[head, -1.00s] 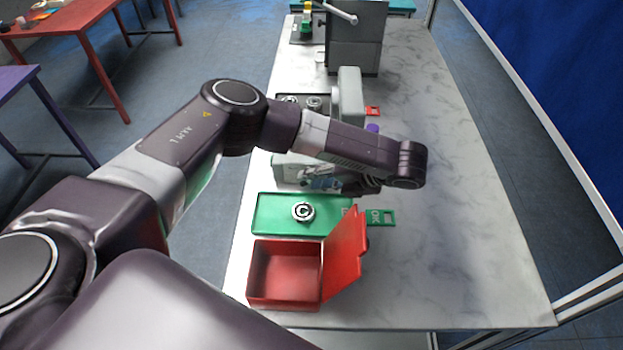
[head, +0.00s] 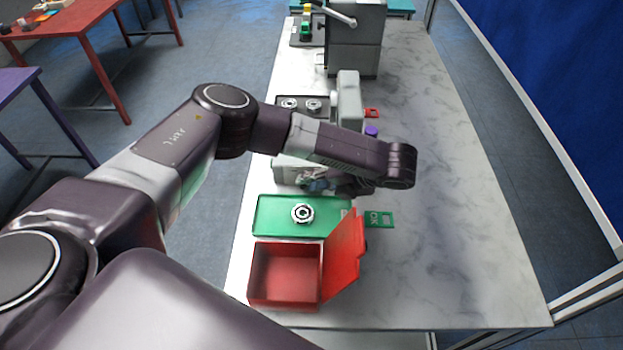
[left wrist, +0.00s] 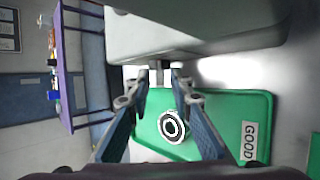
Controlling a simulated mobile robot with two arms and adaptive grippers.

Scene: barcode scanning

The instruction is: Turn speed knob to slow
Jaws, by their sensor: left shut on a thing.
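The grey machine (head: 348,98) stands mid-table, and its lower front body (head: 284,171) is partly hidden by my left arm. My left gripper (head: 318,184) is at this front. In the left wrist view my left gripper (left wrist: 161,78) has its two fingertips closed around a small grey piece, apparently the speed knob (left wrist: 160,66), beneath the machine's pale body (left wrist: 190,32). The knob's marking and setting cannot be read. My right gripper is not in view.
A green tray (head: 262,232) marked GOOD holds a round ringed part (head: 302,213). A red open box (head: 285,302) stands in front, its lid tilted right. A dark tray (head: 301,98) with two round parts lies behind. The table's right side is clear.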

